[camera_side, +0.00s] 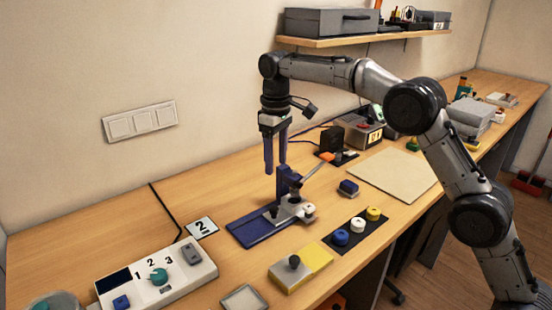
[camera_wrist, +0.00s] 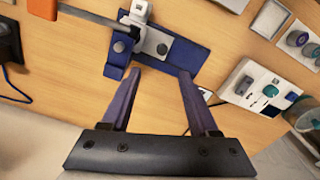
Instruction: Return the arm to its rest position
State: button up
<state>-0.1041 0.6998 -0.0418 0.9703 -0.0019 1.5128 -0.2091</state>
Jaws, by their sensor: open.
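My gripper (camera_side: 275,152) hangs pointing down above the blue fixture (camera_side: 262,227) on the wooden bench. Its two long blue fingers are apart, with nothing visible between them. In the wrist view my gripper (camera_wrist: 152,92) also shows open and empty. In the side view an upright blue post (camera_side: 283,182) stands on the fixture just below the fingertips. I cannot tell the exact gap between the fingers and the post.
A dark strip (camera_side: 340,252) with coloured knobs and a yellow-grey block (camera_side: 318,256) lie front right. A wall shelf (camera_side: 350,40) is behind my arm. A pale board (camera_side: 385,172) lies clear.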

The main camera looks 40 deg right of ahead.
jog(key=shift+r, duration=0.1)
jog(key=s+d+r+t, duration=0.3)
jog(key=s+r, duration=0.8)
jog(key=r, duration=0.3)
jog(key=s+d+r+m+t, duration=0.1)
jog(key=s+d+m, duration=0.1)
jog(key=s, duration=1.1)
jog(key=s+f+m+t, duration=0.1)
jog(key=s+f, duration=1.3)
jog(key=shift+d+m+t, duration=0.3)
